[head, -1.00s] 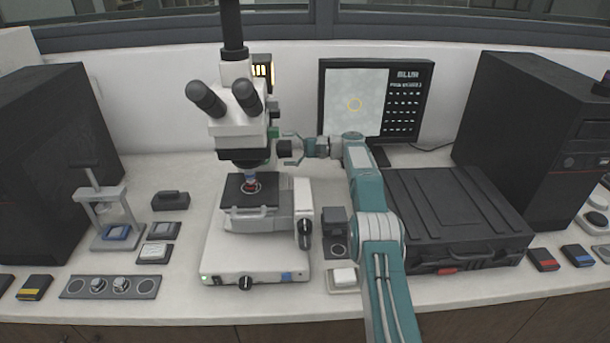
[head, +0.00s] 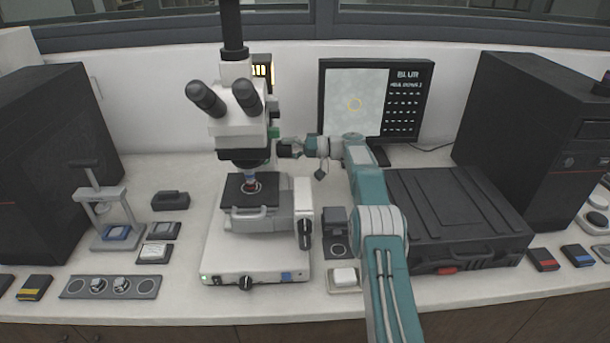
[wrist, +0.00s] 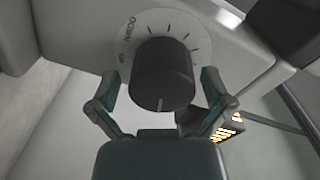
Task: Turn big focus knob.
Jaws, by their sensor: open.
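The white microscope (head: 238,135) stands left of centre. A black knob (head: 284,150) sticks out from the right side of its head. My gripper (head: 289,148) is at this knob. In the wrist view the knob (wrist: 162,74) has a pale pointer line and sits on a white dial with marks; its lettering is hard to read. My open gripper (wrist: 158,85) has one finger on each side of it, and I cannot tell whether they touch it. Another large black knob (head: 305,232) is low on the right side of the microscope stand, away from my gripper.
A monitor (head: 375,100) behind my arm appears to read BLUR. A black case (head: 455,215) lies right of my arm. A small dark block (head: 335,222) and a white block (head: 344,277) sit between microscope and arm. A lit yellow panel (wrist: 228,128) is near one finger.

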